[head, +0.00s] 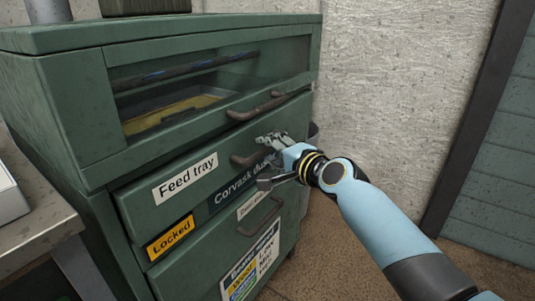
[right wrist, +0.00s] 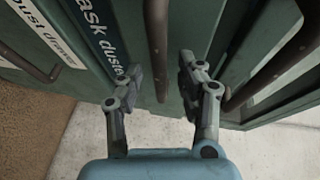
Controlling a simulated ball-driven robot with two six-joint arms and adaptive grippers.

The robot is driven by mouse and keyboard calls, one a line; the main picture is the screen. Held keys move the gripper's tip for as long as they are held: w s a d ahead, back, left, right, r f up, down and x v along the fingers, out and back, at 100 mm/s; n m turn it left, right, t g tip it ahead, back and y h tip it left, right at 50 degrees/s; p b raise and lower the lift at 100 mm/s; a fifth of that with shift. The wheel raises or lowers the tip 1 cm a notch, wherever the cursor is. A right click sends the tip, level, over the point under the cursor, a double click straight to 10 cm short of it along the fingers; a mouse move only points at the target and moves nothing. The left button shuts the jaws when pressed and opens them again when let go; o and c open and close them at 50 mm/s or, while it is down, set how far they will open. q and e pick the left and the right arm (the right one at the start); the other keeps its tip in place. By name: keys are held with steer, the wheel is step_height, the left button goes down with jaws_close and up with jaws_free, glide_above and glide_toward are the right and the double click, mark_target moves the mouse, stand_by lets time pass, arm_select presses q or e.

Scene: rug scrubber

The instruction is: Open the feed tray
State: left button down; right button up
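The feed tray (head: 143,203) is the green drawer front with a white "Feed tray" label, and it looks shut. Its dark curved handle (head: 243,160) is at the right part of the front. My right gripper (head: 264,161) is at this handle, one finger above it and one below. In the right wrist view, the fingers (right wrist: 160,72) are apart and the handle (right wrist: 157,35) runs between them, with gaps visible on both sides. Part of the handle is hidden by the gripper in the head view. My left gripper is not in view.
Above is a glazed front with its own handle (head: 257,106). Below are a "Corvask duster" strip, a yellow "Locked" label (head: 170,238) and a lower drawer with a handle (head: 260,219). A grey bench (head: 38,222) stands left. A pale wall (head: 400,90) is behind; brown floor lies right.

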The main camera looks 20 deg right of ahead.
steer(key=shift+x, duration=1)
steer(key=shift+c, duration=0.5)
jaws_close()
